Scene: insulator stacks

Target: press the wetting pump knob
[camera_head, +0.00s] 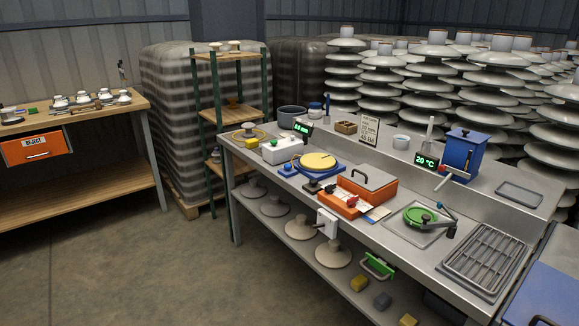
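No label marks the wetting pump, so I cannot tell for sure which part is its knob. A blue box-shaped unit (463,155) stands upright at the back right of the steel bench, with a small red part (441,169) at its lower left. A green "20 °C" display (426,161) is beside it. A white box with a dark round part (327,223) is on the bench's front edge. A green round disc with a handle (420,216) sits on a square plate towards the right. Neither of my grippers shows in the head view.
The steel bench (405,240) also holds an orange case (368,190), a blue device with a yellow disc (318,162), a white device (281,150) and a metal grate (487,263). Insulator stacks (438,75) stand behind. The floor (190,265) at left front is clear.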

